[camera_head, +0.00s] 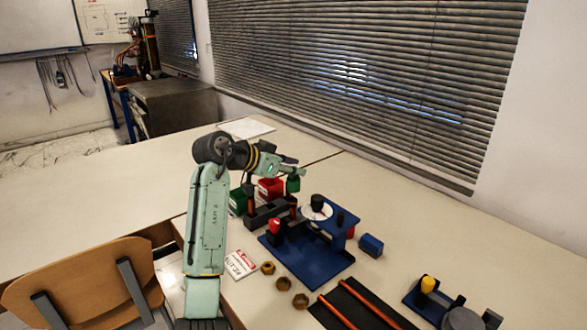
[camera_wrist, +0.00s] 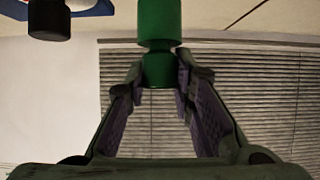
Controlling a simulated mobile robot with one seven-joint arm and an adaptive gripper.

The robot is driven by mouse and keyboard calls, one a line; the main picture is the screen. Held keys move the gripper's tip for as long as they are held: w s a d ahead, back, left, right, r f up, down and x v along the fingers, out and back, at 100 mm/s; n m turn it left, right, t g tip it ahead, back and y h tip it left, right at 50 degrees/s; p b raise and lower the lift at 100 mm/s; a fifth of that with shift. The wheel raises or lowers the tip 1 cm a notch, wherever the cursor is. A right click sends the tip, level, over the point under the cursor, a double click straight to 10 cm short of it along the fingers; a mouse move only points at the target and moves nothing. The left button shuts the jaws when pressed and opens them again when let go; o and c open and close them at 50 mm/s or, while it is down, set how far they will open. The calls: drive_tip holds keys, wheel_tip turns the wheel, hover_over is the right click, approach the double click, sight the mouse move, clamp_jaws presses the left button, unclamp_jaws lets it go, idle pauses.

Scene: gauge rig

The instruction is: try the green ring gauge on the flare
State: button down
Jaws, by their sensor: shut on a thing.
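My gripper (camera_head: 288,172) is shut on a green round piece (camera_head: 293,185), which I take for the green ring gauge. In the wrist view my fingertips (camera_wrist: 160,68) close on its narrower end, and its wider cylinder (camera_wrist: 160,20) sticks out beyond them. The gauge is in the air, above and left of a blue plate (camera_head: 345,222) bearing a white disc (camera_head: 327,211) and a black knob (camera_head: 317,201); they look apart. That knob also shows in the wrist view (camera_wrist: 49,20). I cannot make out the flare for certain; orange tubes (camera_head: 372,301) lie at the front.
A blue base (camera_head: 308,262) with a red-topped post (camera_head: 274,226) stands near the arm. A yellow-topped piece (camera_head: 428,284) is at the right. The table's left part is clear.

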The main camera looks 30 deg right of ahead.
sight(288, 190)
drive_tip(key=shift+a+f, duration=0.1)
drive_tip(key=shift+f, duration=0.05)
drive_tip(key=shift+f+b, duration=0.85)
drive_tip(key=shift+f, duration=1.2)
drive_tip(key=shift+f+b, duration=0.6)
drive_tip(key=shift+f, duration=0.6)
idle(1.6)
drive_tip(key=shift+r+p, duration=2.15)
drive_tip(key=shift+r, duration=0.85)
